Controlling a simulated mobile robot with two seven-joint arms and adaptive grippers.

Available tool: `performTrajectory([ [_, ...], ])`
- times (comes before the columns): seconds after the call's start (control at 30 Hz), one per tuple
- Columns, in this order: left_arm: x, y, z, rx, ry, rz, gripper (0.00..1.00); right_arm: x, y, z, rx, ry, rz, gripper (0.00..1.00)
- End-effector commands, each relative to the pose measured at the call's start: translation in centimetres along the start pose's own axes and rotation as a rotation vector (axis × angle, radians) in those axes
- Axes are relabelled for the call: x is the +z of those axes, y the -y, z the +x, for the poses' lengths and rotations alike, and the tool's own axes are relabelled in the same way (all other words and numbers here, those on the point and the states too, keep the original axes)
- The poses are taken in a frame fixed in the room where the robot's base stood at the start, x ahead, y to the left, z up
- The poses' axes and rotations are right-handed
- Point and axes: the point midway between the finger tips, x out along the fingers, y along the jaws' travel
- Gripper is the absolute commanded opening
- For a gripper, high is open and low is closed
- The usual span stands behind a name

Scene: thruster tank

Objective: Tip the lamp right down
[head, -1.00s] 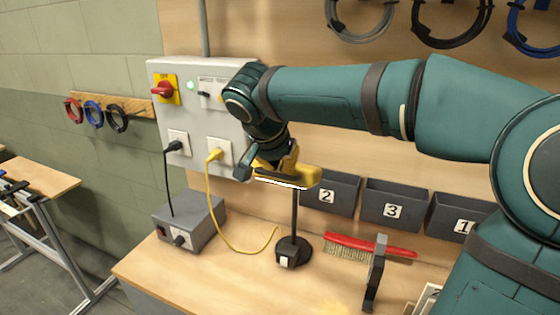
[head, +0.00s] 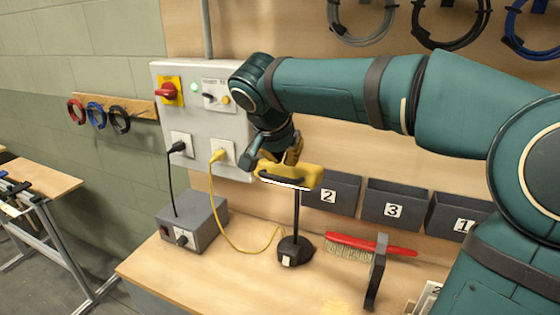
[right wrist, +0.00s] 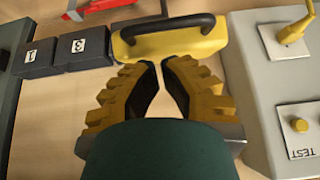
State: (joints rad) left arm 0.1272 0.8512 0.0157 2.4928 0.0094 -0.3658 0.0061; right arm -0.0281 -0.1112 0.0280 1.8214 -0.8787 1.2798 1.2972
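The lamp (head: 300,176) has a yellow head with a dark handle and a lit white strip along its lower edge. Its thin black post rises from a dark base (head: 293,248) on the bench. The post stands upright. My right gripper (head: 272,160) is right behind and above the head, at its left part. In the right wrist view, the yellow head (right wrist: 185,45) lies just past my fingertips (right wrist: 160,64). A narrow gap shows between the fingers, with nothing in it. I cannot tell whether a fingertip touches the head. My left gripper is not in view.
A grey panel (head: 218,125) with a red switch and plugs stands at the left, above a grey box (head: 195,224). A yellow cable (head: 222,222) runs by the lamp. Numbered bins (head: 392,204), a red brush (head: 370,245) and a dark upright holder (head: 375,278) lie to the right.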

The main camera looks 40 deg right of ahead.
Motion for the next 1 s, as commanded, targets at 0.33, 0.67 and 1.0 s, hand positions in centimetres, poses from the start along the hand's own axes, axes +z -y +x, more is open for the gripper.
performTrajectory([
  [0.33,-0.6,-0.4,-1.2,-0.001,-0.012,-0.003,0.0,-0.1,0.0,-7.3,-0.004,-0.002,-0.001,0.0],
  [0.67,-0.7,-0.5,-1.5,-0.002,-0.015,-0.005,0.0,0.2,-0.1,-10.3,-0.001,-0.001,0.0,0.0],
  [1.0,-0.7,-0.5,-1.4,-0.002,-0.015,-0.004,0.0,1.5,1.6,-8.7,-0.016,0.027,-0.063,0.0],
])
